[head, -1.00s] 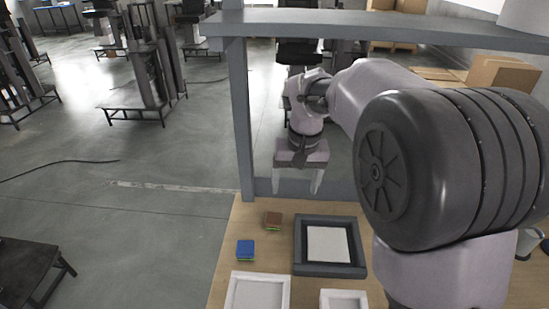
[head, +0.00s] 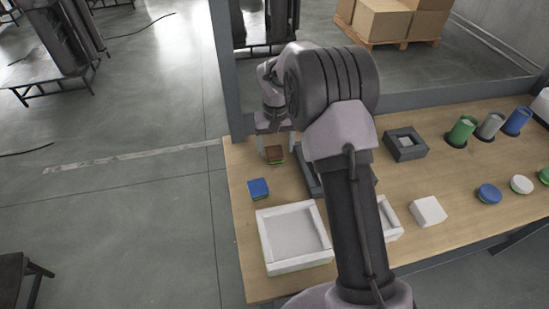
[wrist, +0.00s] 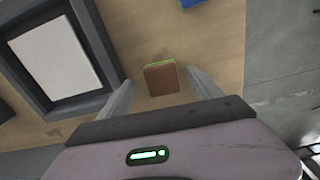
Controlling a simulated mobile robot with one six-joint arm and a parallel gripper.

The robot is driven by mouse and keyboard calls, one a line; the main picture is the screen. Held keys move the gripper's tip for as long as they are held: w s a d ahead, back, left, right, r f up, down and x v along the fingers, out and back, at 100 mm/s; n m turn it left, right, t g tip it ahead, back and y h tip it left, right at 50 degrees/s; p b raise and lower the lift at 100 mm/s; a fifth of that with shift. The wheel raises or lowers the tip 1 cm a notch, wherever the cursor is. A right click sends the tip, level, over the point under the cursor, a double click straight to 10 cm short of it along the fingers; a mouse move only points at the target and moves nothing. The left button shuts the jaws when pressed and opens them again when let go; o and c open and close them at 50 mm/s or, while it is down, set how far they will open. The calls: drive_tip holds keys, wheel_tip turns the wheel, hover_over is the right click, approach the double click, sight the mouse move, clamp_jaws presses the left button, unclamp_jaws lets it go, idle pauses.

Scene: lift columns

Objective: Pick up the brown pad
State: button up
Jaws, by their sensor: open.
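The brown pad (head: 274,153) lies on the wooden table near its far left corner, with a green layer under its brown top. In the wrist view the brown pad (wrist: 162,79) shows ahead of and between the two fingers. My gripper (head: 274,147) is open and empty, above and around the pad's place in the picture. In the wrist view its fingers (wrist: 162,88) stand on either side of the pad, with gaps on both sides. I cannot tell the exact height of the fingertips above the table.
A blue pad (head: 258,188) lies nearer me. A dark frame tray (wrist: 110,75) is beside the brown pad, partly hidden by my arm in the head view. A white tray (head: 262,238) stands in front. A grey post (head: 222,70) rises behind the table's left corner.

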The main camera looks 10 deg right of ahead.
sight(275, 152)
drive_tip(key=f, duration=0.2)
drive_tip(key=f+b, duration=0.1)
drive_tip(key=shift+w+a+f, duration=0.1)
drive_tip(key=shift+w+f, duration=0.1)
drive_tip(key=shift+f, duration=0.15)
drive_tip(key=shift+r, duration=0.15)
drive_tip(key=c, duration=1.4)
drive_tip(key=shift+c, duration=0.2)
